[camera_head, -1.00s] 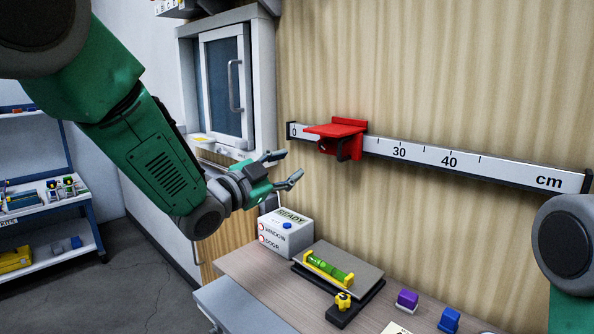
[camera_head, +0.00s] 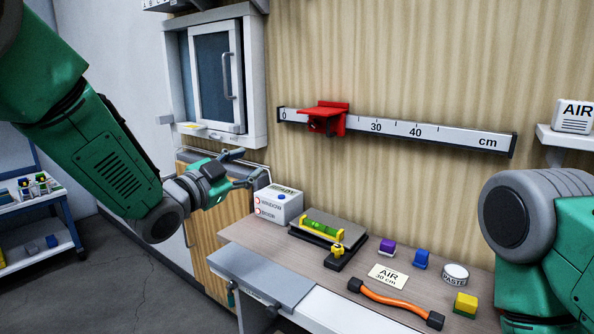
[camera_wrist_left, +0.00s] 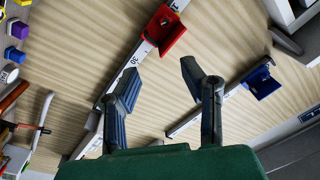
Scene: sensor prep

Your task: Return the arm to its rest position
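My left arm, green with grey joints, comes in from the left in the head view. Its gripper (camera_head: 246,168) is in the air in front of the wall, left of and above the white READY box (camera_head: 279,206). The fingers are spread with nothing between them. The left wrist view shows the open gripper (camera_wrist_left: 160,82) too, with striped wall behind the gap. My right arm (camera_head: 530,220) shows at the right edge; its gripper is out of view.
A red slider (camera_head: 326,115) sits on the wall ruler (camera_head: 440,135). A window cabinet (camera_head: 216,80) stands behind the left gripper.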

